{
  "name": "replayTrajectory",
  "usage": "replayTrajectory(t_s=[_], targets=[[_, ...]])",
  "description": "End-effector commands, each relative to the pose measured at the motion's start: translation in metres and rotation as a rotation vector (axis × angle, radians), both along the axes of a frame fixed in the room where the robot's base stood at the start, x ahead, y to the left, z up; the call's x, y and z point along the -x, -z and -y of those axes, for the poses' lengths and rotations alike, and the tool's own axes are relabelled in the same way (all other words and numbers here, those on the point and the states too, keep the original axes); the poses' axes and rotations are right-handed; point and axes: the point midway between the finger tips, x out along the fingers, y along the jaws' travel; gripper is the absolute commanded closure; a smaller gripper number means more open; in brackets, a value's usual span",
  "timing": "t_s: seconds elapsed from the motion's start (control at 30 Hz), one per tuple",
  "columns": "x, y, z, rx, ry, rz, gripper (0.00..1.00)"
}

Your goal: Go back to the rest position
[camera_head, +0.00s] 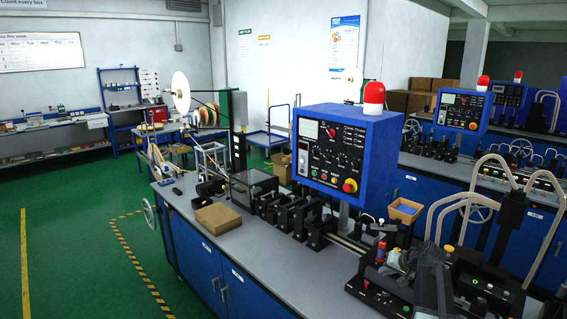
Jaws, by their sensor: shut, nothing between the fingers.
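My gripper and arm do not show clearly anywhere in the head view. The tape payoff stands at the left end of the near bench, with a white reel (181,91) held up on a dark post. A blue control box (345,155) with dials, buttons and a red lamp (373,98) on top stands above the bench. A row of black machine blocks (290,212) runs along the bench below it.
A cardboard box (218,218) lies on the grey bench top (262,262). Black equipment (425,275) crowds the bench's right part. Green floor (75,235) is open at left, with yellow lines. Shelving (128,95) stands by the back wall. More benches stand at right.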

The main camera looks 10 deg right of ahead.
Motion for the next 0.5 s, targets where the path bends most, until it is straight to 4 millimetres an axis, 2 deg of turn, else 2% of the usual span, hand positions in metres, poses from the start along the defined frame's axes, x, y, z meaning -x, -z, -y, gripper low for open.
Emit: replayTrajectory(t_s=[0.03,0.07,0.1,0.17,0.2,0.3,0.4,0.5], targets=[[-0.005,0.01,-0.05,0.011,-0.069,-0.023,1.0],[-0.006,0.015,-0.077,0.02,-0.108,-0.039,1.0],[-0.006,0.021,-0.111,0.031,-0.159,-0.064,1.0],[-0.001,0.031,-0.163,0.052,-0.235,-0.102,1.0],[0.005,0.037,-0.196,0.069,-0.285,-0.13,1.0],[0.031,0.054,-0.27,0.117,-0.402,-0.207,1.0],[0.069,0.069,-0.325,0.18,-0.499,-0.295,1.0],[0.114,0.081,-0.353,0.254,-0.556,-0.4,1.0]])
